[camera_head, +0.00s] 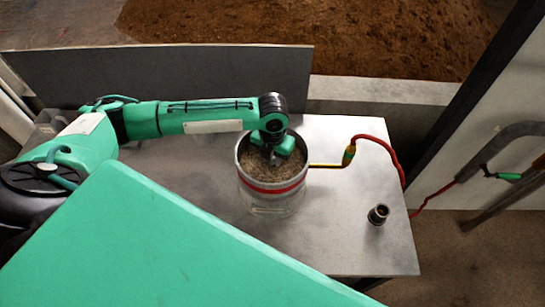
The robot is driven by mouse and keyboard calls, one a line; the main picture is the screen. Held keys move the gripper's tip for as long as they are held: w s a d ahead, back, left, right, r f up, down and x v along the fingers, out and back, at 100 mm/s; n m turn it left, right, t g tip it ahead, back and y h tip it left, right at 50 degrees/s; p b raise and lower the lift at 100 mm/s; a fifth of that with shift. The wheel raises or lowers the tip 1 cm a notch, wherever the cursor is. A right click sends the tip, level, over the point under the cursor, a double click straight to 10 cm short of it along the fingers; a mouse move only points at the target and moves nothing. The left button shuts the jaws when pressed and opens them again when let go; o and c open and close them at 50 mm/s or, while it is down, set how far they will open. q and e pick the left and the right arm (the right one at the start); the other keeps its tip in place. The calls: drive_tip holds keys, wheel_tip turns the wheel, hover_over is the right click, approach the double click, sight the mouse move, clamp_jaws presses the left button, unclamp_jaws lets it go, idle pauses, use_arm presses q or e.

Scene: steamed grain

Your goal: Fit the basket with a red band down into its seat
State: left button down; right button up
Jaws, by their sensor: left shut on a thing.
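The basket with a red band (272,189) is a round, silver, open-topped vessel with brownish grain inside. It is near the middle of the metal table in the head view and looks upright. A paler, shiny round part (270,208) shows directly below the band; I cannot tell whether it is the seat or whether the basket rests fully in it. My left gripper (275,157) reaches down into the basket's mouth from above and is shut on it. Its fingertips are partly hidden by the wrist, so the exact grip point is unclear. My right gripper is out of view.
A yellow pipe (326,165) joined to a red hose (393,160) stands right of the basket. A small dark metal fitting (378,214) sits at the table's right. The grey table (335,225) is bare in front. A grey panel (170,72) rises behind.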

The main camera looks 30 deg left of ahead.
use_arm(q)
drive_tip(key=shift+f, duration=0.4)
idle(0.4)
drive_tip(key=shift+f+p, duration=0.2)
drive_tip(key=shift+p, duration=0.1)
idle(0.4)
drive_tip(key=c, duration=1.1)
unclamp_jaws()
drive_tip(key=shift+f, duration=0.1)
wheel_tip(320, 180, up, 13)
drive_tip(key=b, duration=0.3)
drive_tip(key=shift+f, duration=0.1)
drive_tip(key=shift+r, duration=0.6)
